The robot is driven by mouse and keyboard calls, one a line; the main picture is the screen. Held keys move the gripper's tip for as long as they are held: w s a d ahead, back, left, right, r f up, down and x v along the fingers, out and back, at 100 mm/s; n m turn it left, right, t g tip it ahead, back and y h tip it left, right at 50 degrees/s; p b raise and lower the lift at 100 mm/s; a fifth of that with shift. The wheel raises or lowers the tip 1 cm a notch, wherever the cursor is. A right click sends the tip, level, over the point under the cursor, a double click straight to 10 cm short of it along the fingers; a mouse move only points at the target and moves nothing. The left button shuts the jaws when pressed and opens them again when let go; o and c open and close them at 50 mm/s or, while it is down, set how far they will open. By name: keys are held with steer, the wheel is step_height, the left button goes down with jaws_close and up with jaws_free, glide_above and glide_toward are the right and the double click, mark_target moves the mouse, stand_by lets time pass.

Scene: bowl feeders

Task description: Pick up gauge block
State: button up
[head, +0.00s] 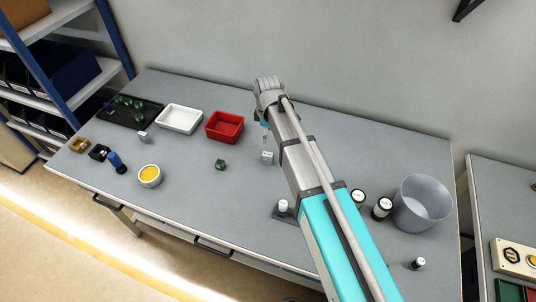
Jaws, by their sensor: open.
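A small light-grey metal block (267,157), which looks like the gauge block, stands on the grey workbench (240,205) just right of the red tray. A second small grey block (143,137) stands left of the white tray; I cannot tell for sure which is the gauge block. My gripper (265,141) points down just above and behind the first block, beside my arm. It is small and partly hidden, open, with nothing seen in it. I cannot tell how high it is above the bench.
A red tray (239,137), a white tray (160,123) and a black tray (153,121) stand at the back. A green part (220,164) and a bowl with yellow contents (149,183) are nearer. A grey bin (408,220) and dark cylinders (382,212) stand right of my arm.

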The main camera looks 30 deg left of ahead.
mark_target(268, 154)
steer(key=shift+a, duration=0.25)
step_height(268, 154, down, 9)
steer(key=b, duration=0.8)
steer(key=shift+r+b, duration=0.2)
steer(key=shift+b, duration=0.1)
steer(key=shift+f, duration=0.1)
stand_by(0.5)
steer(key=shift+d+f+b, duration=0.15)
steer(key=shift+f+b, duration=1.1)
steer(key=shift+b, duration=0.05)
steer(key=shift+d+f+b, duration=0.1)
steer(key=shift+f+b, duration=1.15)
steer(key=shift+b, duration=0.05)
steer(key=shift+s, duration=0.1)
jaws_close()
